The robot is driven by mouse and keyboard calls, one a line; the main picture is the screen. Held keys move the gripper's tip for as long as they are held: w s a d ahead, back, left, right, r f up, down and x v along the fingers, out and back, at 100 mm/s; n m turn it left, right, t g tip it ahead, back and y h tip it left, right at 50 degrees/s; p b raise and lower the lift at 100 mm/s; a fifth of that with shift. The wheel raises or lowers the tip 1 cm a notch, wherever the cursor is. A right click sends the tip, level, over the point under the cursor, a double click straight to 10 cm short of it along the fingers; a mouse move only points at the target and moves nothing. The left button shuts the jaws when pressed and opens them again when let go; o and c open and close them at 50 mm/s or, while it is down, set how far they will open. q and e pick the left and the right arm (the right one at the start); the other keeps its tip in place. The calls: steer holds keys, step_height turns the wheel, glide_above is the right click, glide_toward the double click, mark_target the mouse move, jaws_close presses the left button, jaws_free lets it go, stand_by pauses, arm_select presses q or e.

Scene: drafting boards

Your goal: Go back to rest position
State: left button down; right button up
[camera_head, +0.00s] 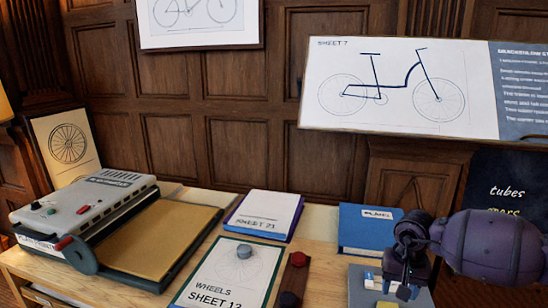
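My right arm comes in from the right, and its dark purple gripper (399,286) hangs at the table's right side with the fingers pointing down. The fingers look apart, with nothing visible held between them. It is above a grey board (362,298), near a small white and blue block (373,281). Part of the board is hidden behind the gripper. My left gripper is not in view.
The wooden table (325,215) holds a grey machine (90,205) at left, a "Sheet 13" board (213,290) with a grey knob, a "Sheet 21" stack (268,213), a red-knobbed bar (295,277) and a blue binder (365,232). Panelled wall stands behind.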

steer(key=w+a+r+m+t+y, duration=0.1)
steer(key=a+r+m+t+y, duration=0.2)
steer(key=a+r+m+y, duration=0.45)
steer(key=a+r+m+t+y, duration=0.2)
steer(key=a+m+t+y, duration=0.15)
steer(key=a+m, duration=0.65)
steer(key=w+a+r+m+t+y, duration=0.15)
steer(key=a+r+m+y, duration=0.4)
steer(key=m, duration=0.65)
steer(key=s+d+f+m+t+h, duration=0.35)
steer(key=d+f+m+h, duration=0.35)
steer(key=m, duration=0.8)
steer(key=s+d+f+m+t+h, duration=0.4)
steer(key=f+m, duration=0.5)
steer(key=m, duration=0.5)
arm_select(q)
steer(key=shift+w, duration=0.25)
arm_select(e)
steer(key=s+d+f+m+g+h, duration=0.2)
steer(key=s+d+f+m, duration=0.2)
steer(key=s+f, duration=0.5)
steer(key=s+d+f+m+g+h, duration=0.2)
steer(key=s+d+f+m, duration=0.3)
steer(key=s+f, duration=0.4)
steer(key=s+d+h, duration=0.1)
steer(key=s, duration=0.3)
steer(key=shift+s+d+f+h, duration=0.25)
steer(key=shift+s+h, duration=0.1)
